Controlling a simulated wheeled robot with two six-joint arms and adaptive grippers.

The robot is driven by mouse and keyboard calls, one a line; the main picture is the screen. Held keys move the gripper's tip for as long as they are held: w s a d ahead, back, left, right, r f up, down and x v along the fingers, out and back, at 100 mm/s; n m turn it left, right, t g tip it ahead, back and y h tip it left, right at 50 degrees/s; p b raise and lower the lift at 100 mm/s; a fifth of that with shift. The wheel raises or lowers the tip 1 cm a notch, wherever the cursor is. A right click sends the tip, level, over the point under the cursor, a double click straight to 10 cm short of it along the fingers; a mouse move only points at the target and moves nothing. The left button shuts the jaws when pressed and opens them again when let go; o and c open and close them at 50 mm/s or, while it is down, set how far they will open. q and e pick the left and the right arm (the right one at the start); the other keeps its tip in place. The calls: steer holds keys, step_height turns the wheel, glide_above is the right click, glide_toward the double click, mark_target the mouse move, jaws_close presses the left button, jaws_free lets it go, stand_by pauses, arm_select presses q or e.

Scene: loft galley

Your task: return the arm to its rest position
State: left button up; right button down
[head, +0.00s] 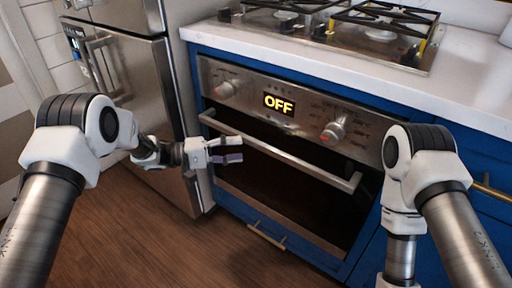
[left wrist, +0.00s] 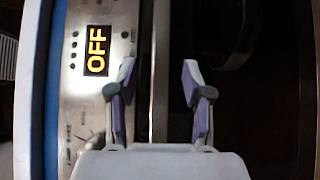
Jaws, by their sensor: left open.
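My left gripper (head: 241,149) is open in front of the oven's upper left part, and nothing shows held in it. In the left wrist view its two fingers (left wrist: 157,80) stand apart, with the oven's metal handle (left wrist: 161,45) running between them in the picture. In the head view the handle (head: 310,166) passes just behind the fingers. I cannot tell whether they touch it. My right arm comes in from the right and bends down. Its gripper is out of the picture.
The oven door (head: 290,190) looks shut and its display (head: 279,103) reads OFF. A steel fridge (head: 140,80) stands at the left. A white counter (head: 460,75) with a gas hob (head: 340,40) lies above the oven. The wooden floor (head: 150,240) below is clear.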

arm_select(q)
steer(key=a, duration=0.2)
steer(key=shift+s+a, duration=0.25)
steer(key=shift+a, duration=0.1)
